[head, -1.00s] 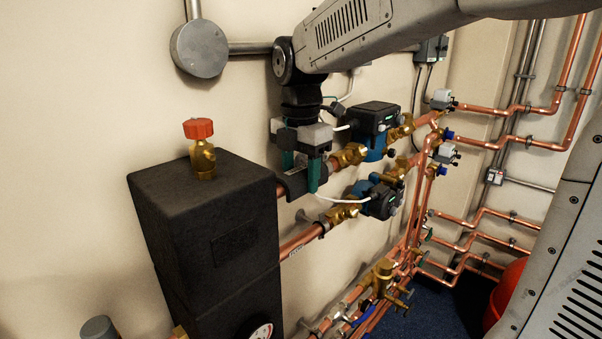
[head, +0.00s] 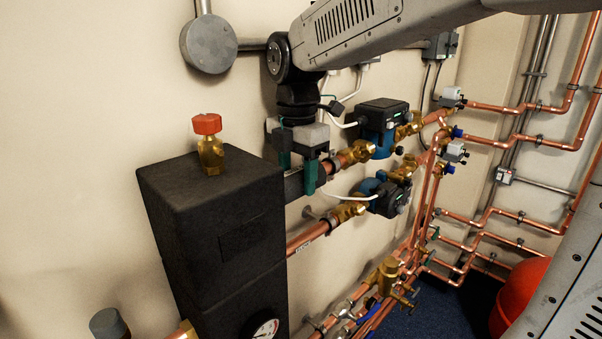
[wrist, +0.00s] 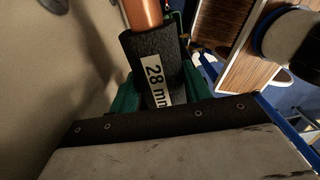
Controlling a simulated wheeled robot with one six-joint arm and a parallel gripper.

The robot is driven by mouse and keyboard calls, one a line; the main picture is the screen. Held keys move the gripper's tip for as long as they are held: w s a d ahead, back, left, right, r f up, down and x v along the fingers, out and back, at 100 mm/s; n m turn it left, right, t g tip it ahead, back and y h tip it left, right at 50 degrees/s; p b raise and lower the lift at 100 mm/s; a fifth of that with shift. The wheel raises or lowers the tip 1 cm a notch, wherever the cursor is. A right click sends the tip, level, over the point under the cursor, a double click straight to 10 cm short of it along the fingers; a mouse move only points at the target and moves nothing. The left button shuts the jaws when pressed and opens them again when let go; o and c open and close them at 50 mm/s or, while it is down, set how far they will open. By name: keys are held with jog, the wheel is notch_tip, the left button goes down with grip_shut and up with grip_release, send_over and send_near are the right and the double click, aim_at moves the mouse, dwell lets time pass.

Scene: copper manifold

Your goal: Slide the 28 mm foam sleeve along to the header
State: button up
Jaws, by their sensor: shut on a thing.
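The 28 mm foam sleeve is a dark tube around the upper copper pipe. In the wrist view the foam sleeve (wrist: 147,50) shows its white "28 mm" label, with bare copper pipe (wrist: 143,14) coming out of its far end. My gripper (head: 297,172) points down with its green fingers on either side of the sleeve, shut on it. The header (head: 212,215) is the tall black block to the left. In the head view the sleeve's left end appears right up against the header's side; I cannot tell whether they touch.
Brass valves (head: 357,152) and a blue pump (head: 380,130) sit on the same pipe to the right. A second copper pipe (head: 305,238) and pump (head: 383,197) run below. A red-capped brass vent (head: 208,145) tops the header. The wall is close behind.

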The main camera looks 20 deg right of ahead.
aim_at(287, 174)
jog(key=shift+s+a, duration=0.25)
jog(key=shift+a, duration=0.35)
jog(key=shift+s+a, duration=0.25)
jog(key=shift+a, duration=0.3)
jog(key=o, duration=1)
jog(key=shift+o, duration=0.2)
jog(key=shift+r, duration=0.1)
notch_tip(287, 174, up, 8)
jog(key=shift+f, duration=0.15)
jog(key=s+d+f+m, duration=0.2)
jog(key=s+f+m, duration=0.2)
jog(key=s+m, duration=0.3)
jog(key=s+d+f+m+t, duration=0.1)
jog(key=s+d+f+m, duration=0.2)
jog(key=s+f+m, duration=0.2)
jog(key=s+d+f+m, duration=0.3)
jog(key=s+f+m, duration=0.1)
jog(key=s+m, duration=0.5)
jog(key=shift+f+m, duration=0.15)
jog(key=shift+m, duration=0.55)
jog(key=shift+d, duration=0.1)
